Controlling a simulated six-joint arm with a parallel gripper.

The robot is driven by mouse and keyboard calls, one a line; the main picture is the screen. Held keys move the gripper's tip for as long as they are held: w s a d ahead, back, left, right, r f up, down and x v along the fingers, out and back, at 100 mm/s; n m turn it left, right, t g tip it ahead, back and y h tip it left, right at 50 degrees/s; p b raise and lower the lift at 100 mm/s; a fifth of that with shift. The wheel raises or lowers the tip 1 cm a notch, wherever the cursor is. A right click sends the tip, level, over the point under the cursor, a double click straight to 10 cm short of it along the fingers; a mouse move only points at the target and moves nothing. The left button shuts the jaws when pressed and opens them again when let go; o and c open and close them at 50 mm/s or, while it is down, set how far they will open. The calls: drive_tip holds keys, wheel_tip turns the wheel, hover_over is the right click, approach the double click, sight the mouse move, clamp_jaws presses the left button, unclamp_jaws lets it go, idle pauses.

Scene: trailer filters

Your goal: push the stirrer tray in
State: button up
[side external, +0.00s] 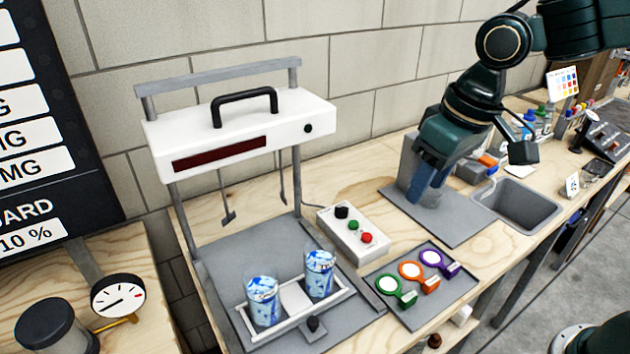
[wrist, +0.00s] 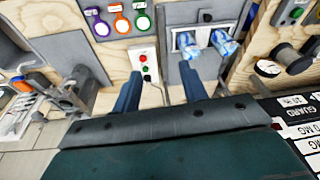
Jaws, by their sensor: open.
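The stirrer tray (side external: 295,309) is a pale tray at the front of the stirrer's grey base, with a black knob (side external: 313,324) on its front. Two clear beakers with blue and white contents, a left one (side external: 263,300) and a right one (side external: 320,273), stand in it. The tray (wrist: 203,40) also shows at the top of the wrist view. The white stirrer head (side external: 238,128) with two hanging paddles is behind and above the tray. My gripper (side external: 431,178) is open and empty, well to the right of the stirrer and apart from it; its two blue fingers (wrist: 162,88) show in the wrist view.
A control box (side external: 353,235) with black, green and red buttons stands right of the stirrer. A dark mat with green, orange and purple ringed discs (side external: 413,271) lies in front of it. A sink (side external: 520,204) is at right, a gauge (side external: 118,297) at left.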

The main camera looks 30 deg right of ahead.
drive_tip(key=w+a+f+g, duration=0.1)
drive_tip(key=w+a+f, duration=0.35)
drive_tip(key=a, duration=0.35)
drive_tip(key=n+g+h, duration=0.1)
hover_over(313, 321)
wheel_tip(313, 321, down, 8)
drive_tip(key=shift+f, duration=6.85)
drive_tip(key=shift+c, duration=0.4)
clamp_jaws()
